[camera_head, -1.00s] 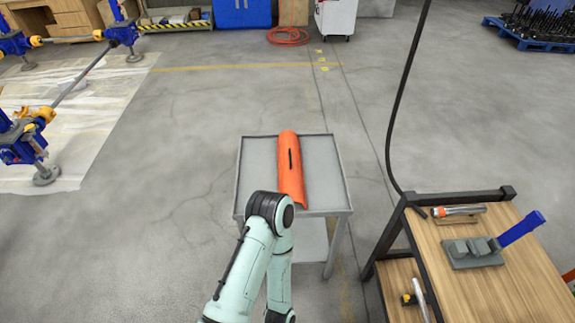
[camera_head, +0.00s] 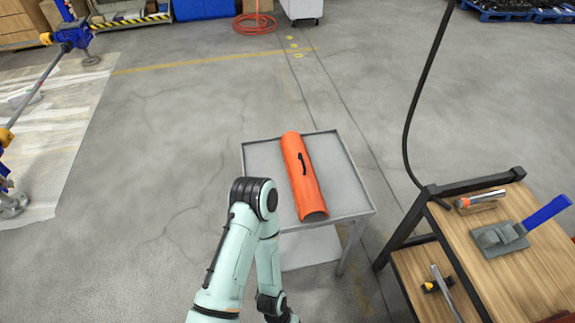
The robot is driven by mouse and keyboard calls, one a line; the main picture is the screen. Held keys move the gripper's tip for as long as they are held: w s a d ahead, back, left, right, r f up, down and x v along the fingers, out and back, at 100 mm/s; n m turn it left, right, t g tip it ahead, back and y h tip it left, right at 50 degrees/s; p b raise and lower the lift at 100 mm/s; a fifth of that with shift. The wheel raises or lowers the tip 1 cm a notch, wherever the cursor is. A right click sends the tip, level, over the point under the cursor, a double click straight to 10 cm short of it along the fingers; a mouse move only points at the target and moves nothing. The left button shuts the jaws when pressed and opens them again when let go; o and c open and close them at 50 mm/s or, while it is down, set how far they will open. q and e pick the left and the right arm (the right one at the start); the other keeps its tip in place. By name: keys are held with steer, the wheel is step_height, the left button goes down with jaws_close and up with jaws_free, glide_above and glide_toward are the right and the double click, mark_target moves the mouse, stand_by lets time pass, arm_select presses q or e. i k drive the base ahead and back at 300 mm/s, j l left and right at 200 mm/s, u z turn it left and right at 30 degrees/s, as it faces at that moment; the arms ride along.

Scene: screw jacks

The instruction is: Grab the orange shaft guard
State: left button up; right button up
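The orange shaft guard (camera_head: 306,190) is a long curved half-tube with a black handle on top. It lies lengthwise on the grey top of a small metal cart (camera_head: 342,178), its open end toward me. One of my pale green arms reaches up from the bottom edge, bent at a dark joint just left of the guard. Its forearm runs back down to the bottom edge, and no gripper fingers show. My other arm is out of view. Nothing holds the guard.
A wooden workbench (camera_head: 500,265) with a black frame stands at right, with a blue-handled tool (camera_head: 540,218) on it. A black cable (camera_head: 428,85) hangs beside it. Blue screw jacks (camera_head: 72,35) stand at left. The floor left of the cart is clear.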

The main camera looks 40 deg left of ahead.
mark_target(308, 199)
steer(key=k+j, duration=0.1)
steer(key=j, duration=1.35)
steer(key=k+j, duration=0.15)
steer(key=j, duration=0.55)
